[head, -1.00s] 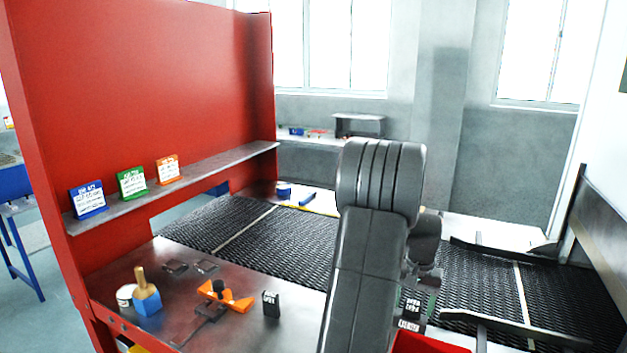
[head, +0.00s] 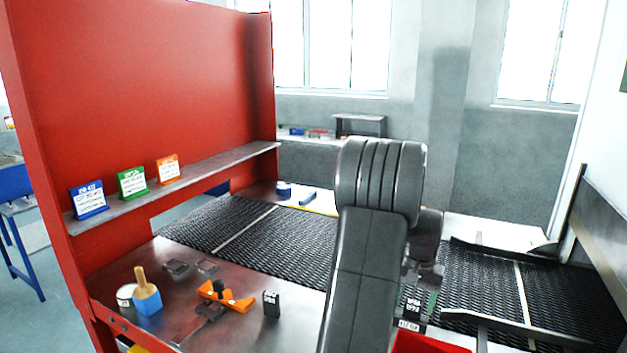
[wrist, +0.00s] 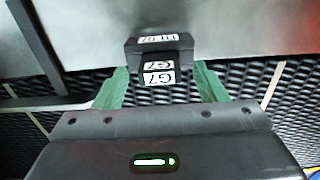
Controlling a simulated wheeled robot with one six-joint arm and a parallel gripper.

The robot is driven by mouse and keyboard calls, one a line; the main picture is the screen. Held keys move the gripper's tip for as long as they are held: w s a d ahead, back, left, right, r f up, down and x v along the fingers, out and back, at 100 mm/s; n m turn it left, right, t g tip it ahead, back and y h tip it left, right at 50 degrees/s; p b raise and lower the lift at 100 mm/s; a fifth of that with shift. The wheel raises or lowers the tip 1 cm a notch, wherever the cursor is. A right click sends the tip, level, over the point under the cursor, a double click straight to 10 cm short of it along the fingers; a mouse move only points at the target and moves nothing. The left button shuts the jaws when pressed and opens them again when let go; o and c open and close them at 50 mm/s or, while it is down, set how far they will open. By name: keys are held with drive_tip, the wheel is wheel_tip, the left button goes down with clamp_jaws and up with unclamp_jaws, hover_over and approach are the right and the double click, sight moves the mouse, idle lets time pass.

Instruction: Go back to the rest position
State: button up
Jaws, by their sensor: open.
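My gripper (wrist: 160,72) shows in the wrist view with its two green fingers apart. A black block (wrist: 131,47) with white labels reading G7 sits between and just beyond the fingertips. I see a gap on each side of it, so it does not look gripped. In the head view my arm hangs down in front of the belt and hides much of the gripper. A labelled black block (head: 409,325) shows low beside the arm.
The dark mesh belt (head: 290,240) runs behind the steel bench (head: 175,245). The bench holds a small black block (head: 271,304), an orange tool (head: 238,301) and a blue-based brush (head: 148,303). A red bin (head: 425,344) and metal rails (head: 510,326) lie close to my arm.

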wheel_tip(320, 180, up, 12)
drive_tip(key=b, duration=0.1)
wheel_tip(320, 180, down, 15)
drive_tip(key=shift+s+r+p, duration=0.1)
drive_tip(key=shift+r+p, duration=0.1)
drive_tip(key=shift+p, duration=0.65)
wheel_tip(320, 180, up, 9)
drive_tip(key=p, duration=0.5)
drive_tip(key=shift+p, duration=0.35)
drive_tip(key=shift+a+r, duration=0.1)
drive_tip(key=shift+r, duration=0.05)
